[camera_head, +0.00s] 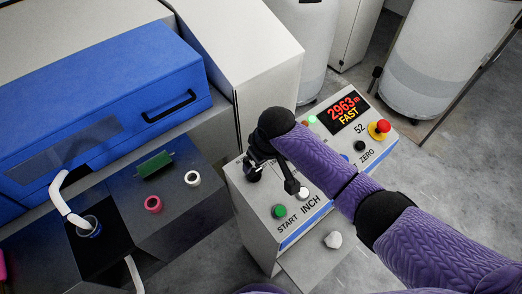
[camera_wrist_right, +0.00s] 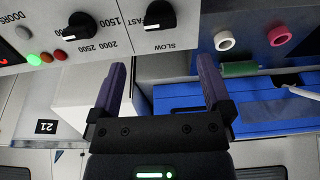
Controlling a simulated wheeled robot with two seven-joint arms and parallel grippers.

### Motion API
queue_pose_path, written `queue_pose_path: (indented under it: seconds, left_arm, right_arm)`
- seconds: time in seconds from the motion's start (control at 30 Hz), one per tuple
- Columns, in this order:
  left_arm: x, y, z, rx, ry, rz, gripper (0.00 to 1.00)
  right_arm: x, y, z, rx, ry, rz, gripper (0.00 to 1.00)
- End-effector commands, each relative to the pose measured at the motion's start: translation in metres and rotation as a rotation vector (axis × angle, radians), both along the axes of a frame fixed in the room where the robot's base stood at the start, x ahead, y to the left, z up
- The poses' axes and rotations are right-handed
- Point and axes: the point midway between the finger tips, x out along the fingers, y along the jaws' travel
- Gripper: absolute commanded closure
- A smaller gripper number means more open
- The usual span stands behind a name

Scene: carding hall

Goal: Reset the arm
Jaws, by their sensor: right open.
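My right arm reaches in from the right in the head view, over the control box (camera_head: 265,235). Its gripper (camera_head: 268,170) is above the box's left part and covers some of its controls. In the right wrist view the gripper (camera_wrist_right: 163,66) is open, with nothing between its two purple fingers. That view also shows a black FAST/SLOW knob (camera_wrist_right: 159,14) and a numbered dial knob (camera_wrist_right: 79,26), both apart from the fingers. The display (camera_head: 344,108) reads 2963 m, FAST. A green START button (camera_head: 279,211) and a white INCH button (camera_head: 302,193) show. My left gripper is not in view.
A red button on yellow (camera_head: 380,129) is at the box's far right. A blue cover (camera_head: 110,100) with a black handle is at left. A pink ring (camera_head: 153,204), white ring (camera_head: 192,178) and green roller (camera_head: 155,163) lie on the dark surface. White cans stand behind.

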Motion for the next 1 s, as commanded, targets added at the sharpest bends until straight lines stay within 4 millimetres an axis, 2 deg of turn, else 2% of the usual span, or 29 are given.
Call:
queue_pose_path:
  seconds: [0.1, 0.47, 0.53, 0.67, 0.73, 0.87, 1.0]
  left_arm:
    - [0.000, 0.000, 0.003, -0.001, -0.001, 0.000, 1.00]
    - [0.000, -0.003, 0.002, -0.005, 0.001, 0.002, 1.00]
    - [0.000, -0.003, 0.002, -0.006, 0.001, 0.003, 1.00]
    - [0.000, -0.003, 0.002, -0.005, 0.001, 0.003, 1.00]
    - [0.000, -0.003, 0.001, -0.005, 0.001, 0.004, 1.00]
    - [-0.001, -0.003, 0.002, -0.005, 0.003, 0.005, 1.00]
    - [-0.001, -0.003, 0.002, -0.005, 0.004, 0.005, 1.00]
  right_arm:
    - [-0.002, -0.001, 0.006, 0.001, 0.001, -0.001, 0.00]
    - [-0.002, -0.001, 0.005, 0.000, 0.002, -0.001, 0.00]
    - [-0.007, 0.001, 0.004, 0.011, 0.004, 0.001, 0.00]
    - [-0.047, 0.008, -0.006, 0.092, 0.017, -0.012, 0.00]
    - [-0.072, 0.003, -0.008, 0.134, 0.014, -0.050, 0.00]
    - [-0.109, -0.020, -0.006, 0.157, -0.002, -0.143, 0.00]
    - [-0.142, -0.051, 0.000, 0.137, -0.018, -0.245, 0.00]
